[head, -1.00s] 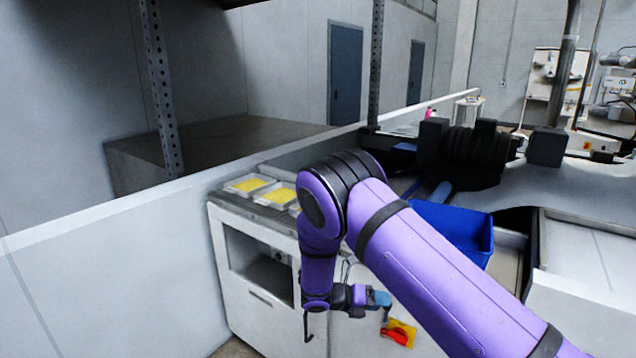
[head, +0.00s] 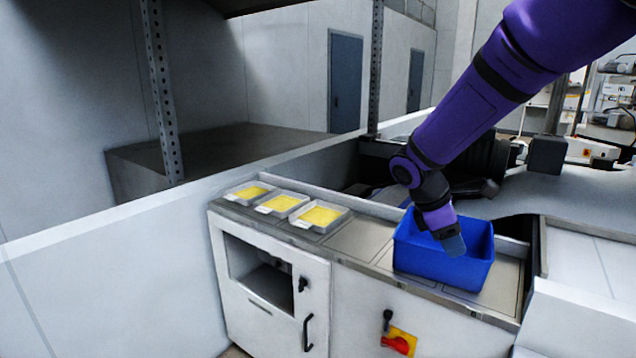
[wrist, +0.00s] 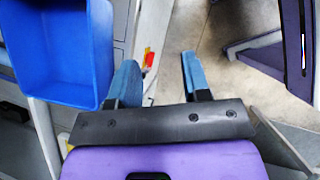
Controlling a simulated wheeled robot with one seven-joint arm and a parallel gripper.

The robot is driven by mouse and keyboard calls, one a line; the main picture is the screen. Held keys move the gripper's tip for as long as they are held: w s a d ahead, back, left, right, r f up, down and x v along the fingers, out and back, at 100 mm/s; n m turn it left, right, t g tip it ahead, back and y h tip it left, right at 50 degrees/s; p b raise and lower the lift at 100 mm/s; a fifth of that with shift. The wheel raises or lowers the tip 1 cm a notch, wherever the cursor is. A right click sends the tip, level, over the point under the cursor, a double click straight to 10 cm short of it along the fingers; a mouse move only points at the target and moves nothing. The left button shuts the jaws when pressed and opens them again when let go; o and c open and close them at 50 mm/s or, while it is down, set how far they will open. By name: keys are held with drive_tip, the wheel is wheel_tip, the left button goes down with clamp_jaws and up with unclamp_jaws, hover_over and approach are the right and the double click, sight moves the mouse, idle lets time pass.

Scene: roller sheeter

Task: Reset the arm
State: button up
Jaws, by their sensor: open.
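My purple arm reaches in from the upper right in the head view and bends down near the blue bin. My gripper (head: 453,243) hangs in front of the blue bin (head: 412,258) in that picture, its tip overlapping the bin. In the wrist view my gripper (wrist: 160,85) shows two blue fingers spread apart with nothing between them. Beyond the fingertips lies the floor. The blue bin (wrist: 65,50) stands to the left of the fingers there, apart from them.
Three trays with yellow contents (head: 281,203) sit on the left of the counter (head: 358,240). Below are a white cabinet (head: 262,310) with handles and a red-yellow switch (head: 399,341). A perforated post (head: 158,90) and a low wall (head: 100,250) stand at left.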

drive_tip(key=s+d+r+m+t+y, duration=0.1)
drive_tip(key=s+r+m, duration=0.3)
drive_tip(key=s, duration=0.4)
drive_tip(key=s+d+r+m+t+y, duration=0.1)
drive_tip(key=s+r+m+t+y, duration=0.2)
drive_tip(key=s+m, duration=0.3)
drive_tip(key=s+d+r+m+t+y, duration=0.1)
drive_tip(key=s+r+m, duration=0.4)
drive_tip(key=s, duration=0.6)
drive_tip(key=shift+s+d+r+t+y, duration=0.2)
drive_tip(key=shift+d+r+t+y, duration=0.2)
drive_tip(key=shift+t+y, duration=0.2)
